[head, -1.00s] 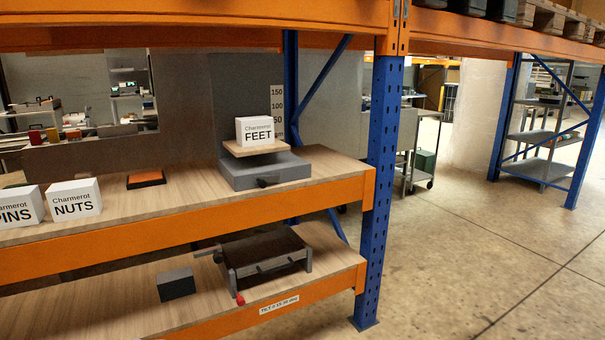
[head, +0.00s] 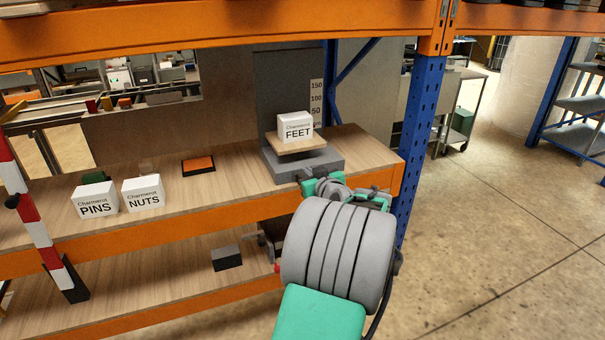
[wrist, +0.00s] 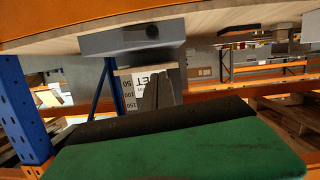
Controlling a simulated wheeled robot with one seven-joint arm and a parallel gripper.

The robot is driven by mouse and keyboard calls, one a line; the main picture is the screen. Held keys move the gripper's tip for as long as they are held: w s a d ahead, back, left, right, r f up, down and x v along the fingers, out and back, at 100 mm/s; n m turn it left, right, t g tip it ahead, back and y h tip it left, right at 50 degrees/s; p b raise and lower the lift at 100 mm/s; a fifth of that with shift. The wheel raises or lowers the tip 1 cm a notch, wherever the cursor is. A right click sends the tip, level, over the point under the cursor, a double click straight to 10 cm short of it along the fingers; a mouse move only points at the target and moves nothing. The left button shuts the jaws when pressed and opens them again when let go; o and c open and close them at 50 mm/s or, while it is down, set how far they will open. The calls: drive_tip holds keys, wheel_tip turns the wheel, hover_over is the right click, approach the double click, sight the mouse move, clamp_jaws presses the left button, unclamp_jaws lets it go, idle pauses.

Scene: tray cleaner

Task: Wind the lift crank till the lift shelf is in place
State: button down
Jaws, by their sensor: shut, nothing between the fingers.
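The lift (head: 272,166) is a grey base with a tall dark back panel and a scale marked 150, 100 and 50. Its wooden lift shelf (head: 283,146) sits low, below the 50 mark, and carries a white FEET box (head: 295,127).
White PINS (head: 95,201) and NUTS (head: 143,195) boxes and an orange-topped pad (head: 198,166) stand on the bench left of the lift. A blue upright (head: 420,110) is at the right. A red-white pole (head: 35,225) is at the left. The lower shelf holds a dark block (head: 227,258).

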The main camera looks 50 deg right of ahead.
drive_tip(key=w+d+f+p, duration=0.1)
drive_tip(key=w+d+f, duration=0.2)
drive_tip(key=w+f, duration=0.2)
drive_tip(key=shift+d+f, duration=0.25)
drive_tip(key=shift+s+f+b, duration=0.1)
drive_tip(key=shift+f+b, duration=0.1)
drive_tip(key=shift+b, duration=0.15)
